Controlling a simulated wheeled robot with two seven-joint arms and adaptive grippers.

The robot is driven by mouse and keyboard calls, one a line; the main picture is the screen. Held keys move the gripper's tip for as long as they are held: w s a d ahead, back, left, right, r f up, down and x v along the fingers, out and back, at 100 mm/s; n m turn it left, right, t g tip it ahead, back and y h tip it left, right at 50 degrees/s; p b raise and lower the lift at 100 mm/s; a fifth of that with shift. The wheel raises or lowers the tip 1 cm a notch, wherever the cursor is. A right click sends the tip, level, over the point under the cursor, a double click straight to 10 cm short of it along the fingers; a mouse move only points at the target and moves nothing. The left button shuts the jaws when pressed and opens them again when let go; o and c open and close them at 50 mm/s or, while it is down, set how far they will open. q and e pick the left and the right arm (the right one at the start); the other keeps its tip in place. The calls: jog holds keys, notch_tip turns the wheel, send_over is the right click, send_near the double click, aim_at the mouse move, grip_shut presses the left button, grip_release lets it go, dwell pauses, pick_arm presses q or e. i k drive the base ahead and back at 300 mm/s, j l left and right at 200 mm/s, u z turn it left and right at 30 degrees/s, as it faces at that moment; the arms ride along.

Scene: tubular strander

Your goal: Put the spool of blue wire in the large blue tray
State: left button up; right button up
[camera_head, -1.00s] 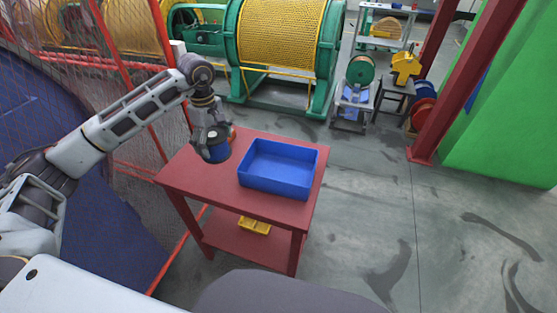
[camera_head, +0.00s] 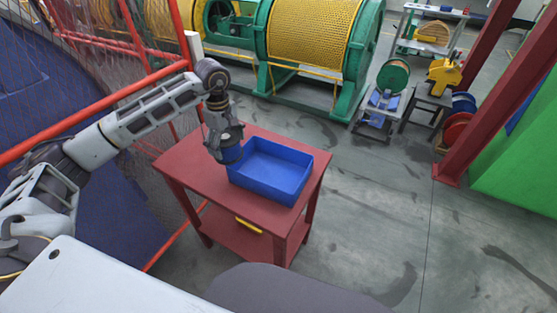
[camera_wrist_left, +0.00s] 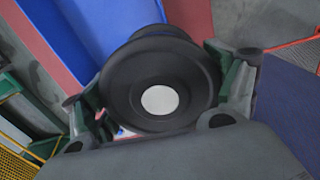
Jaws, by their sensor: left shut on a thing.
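My left gripper (camera_head: 223,142) is shut on the spool of blue wire (camera_head: 230,156), at the left edge of the large blue tray (camera_head: 262,188). The tray stands on a red table and the part of its inside that shows is empty. In the left wrist view the spool (camera_wrist_left: 135,82) shows a dark round flange with a pale centre, between the two fingers. The tray (camera_wrist_left: 112,18) lies just beyond it there. I cannot tell whether the spool touches the tray wall. My right gripper is not in view.
Red fencing (camera_head: 100,115) runs along the left. Green and yellow machinery (camera_head: 315,40) stands behind. Floor to the right is open.

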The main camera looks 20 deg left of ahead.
aim_at(270, 176)
jog(key=i+l+u, duration=0.1)
jog(key=l, duration=0.3)
jog(key=i+l+u, duration=0.15)
jog(key=l, duration=0.25)
jog(key=l+u, duration=0.1)
jog(key=l, duration=0.25)
